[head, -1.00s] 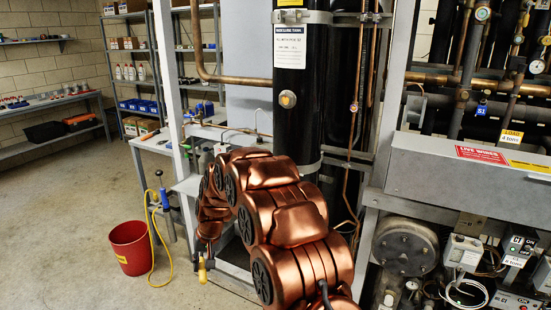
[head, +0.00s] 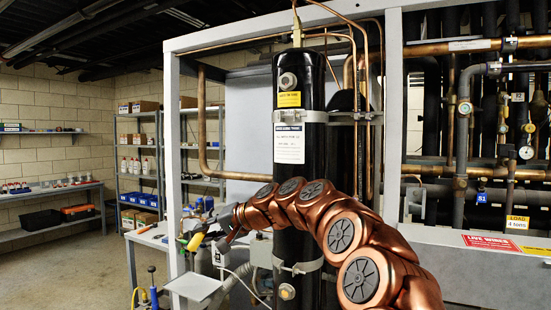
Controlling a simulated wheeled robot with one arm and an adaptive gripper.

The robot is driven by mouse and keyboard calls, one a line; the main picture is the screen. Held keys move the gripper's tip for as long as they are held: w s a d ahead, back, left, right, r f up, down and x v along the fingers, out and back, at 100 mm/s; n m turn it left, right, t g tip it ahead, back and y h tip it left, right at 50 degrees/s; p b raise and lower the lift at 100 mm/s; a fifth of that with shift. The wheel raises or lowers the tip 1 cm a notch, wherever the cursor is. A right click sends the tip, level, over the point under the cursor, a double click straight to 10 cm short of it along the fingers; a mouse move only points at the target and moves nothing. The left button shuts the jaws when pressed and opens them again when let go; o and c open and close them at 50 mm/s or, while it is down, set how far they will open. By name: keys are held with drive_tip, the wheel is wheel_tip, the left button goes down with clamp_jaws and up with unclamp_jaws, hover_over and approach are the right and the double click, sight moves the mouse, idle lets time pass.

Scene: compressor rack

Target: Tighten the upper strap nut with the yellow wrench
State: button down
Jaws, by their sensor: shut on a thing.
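A tall black cylinder (head: 299,185) stands in the rack. The upper strap (head: 300,116) is a metal band around its upper part, below a yellow label. I cannot make out its nut at this size. My gripper (head: 212,230) is at the left of the cylinder, well below the upper strap and apart from it. It is shut on the yellow wrench (head: 195,241), whose yellow end sticks out to the lower left. The rest of the wrench is hard to make out. My copper-coloured arm crosses in front of the cylinder's lower middle.
A lower strap (head: 299,268) circles the cylinder below my arm. A pale rack post (head: 173,150) stands left of the cylinder, and copper pipes (head: 203,120) run beside it. A grey box with a red label (head: 489,242) is at the right. A small workbench (head: 150,238) stands behind my gripper.

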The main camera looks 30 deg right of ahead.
drive_tip(key=s+d+r+t, duration=0.1)
drive_tip(key=s+d+r, duration=0.3)
drive_tip(key=r, duration=0.4)
drive_tip(key=s+d+r+t+y+p, duration=0.1)
drive_tip(key=s+d+r+t, duration=0.1)
drive_tip(key=s+d+r, duration=0.2)
drive_tip(key=s+d+r+t+y, duration=0.1)
drive_tip(key=s+d+r, duration=0.4)
drive_tip(key=r, duration=0.6)
drive_tip(key=shift+d+r, duration=0.4)
drive_tip(key=shift+d, duration=0.5)
drive_tip(key=c, duration=1.5)
unclamp_jaws()
drive_tip(key=shift+d, duration=0.1)
drive_tip(key=shift+c, duration=0.2)
drive_tip(key=shift+f, duration=0.1)
clamp_jaws()
drive_tip(key=shift+w+d+r+p, duration=0.4)
drive_tip(key=shift+d+p, duration=0.3)
drive_tip(key=shift+p, duration=0.7)
drive_tip(key=shift+w+d+r+p, duration=0.4)
drive_tip(key=shift+d+p, duration=0.25)
drive_tip(key=shift+p, duration=0.7)
